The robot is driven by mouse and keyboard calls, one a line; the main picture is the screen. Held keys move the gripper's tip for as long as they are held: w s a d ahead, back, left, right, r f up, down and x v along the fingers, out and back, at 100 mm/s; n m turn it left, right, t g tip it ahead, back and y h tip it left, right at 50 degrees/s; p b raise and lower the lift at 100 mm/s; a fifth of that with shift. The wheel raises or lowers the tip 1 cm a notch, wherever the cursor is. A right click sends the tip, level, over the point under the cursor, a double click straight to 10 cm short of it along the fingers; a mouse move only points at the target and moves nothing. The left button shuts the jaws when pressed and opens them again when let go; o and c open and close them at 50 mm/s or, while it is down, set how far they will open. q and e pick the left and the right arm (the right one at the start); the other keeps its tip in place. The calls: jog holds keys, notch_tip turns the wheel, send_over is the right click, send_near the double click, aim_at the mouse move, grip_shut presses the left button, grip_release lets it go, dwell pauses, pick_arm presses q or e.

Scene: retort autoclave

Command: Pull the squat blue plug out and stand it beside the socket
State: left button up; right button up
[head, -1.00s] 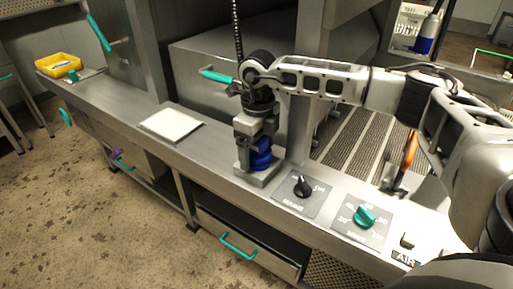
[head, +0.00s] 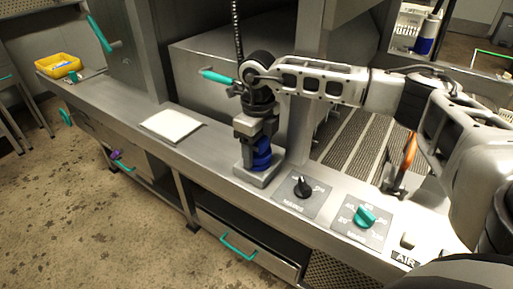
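The squat blue plug (head: 262,156) stands upright in the socket (head: 259,179), a grey metal block on the steel ledge. My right gripper (head: 254,146) points down at the plug from above. One finger covers the plug's left side, and the blue stepped body shows to the right of it. The far finger is hidden, so I cannot tell whether the fingers are closed on the plug. My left gripper is not in view.
A pale square pad (head: 171,125) lies on the ledge left of the socket, with bare steel between. A black knob (head: 302,188) and a teal knob (head: 364,216) are to the right. A dark corrugated hose (head: 238,35) hangs behind. A yellow bin (head: 58,65) sits far left.

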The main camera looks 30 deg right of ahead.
jog(key=shift+r, duration=0.2)
jog(key=shift+r+p, duration=2.15)
jog(key=shift+r, duration=0.7)
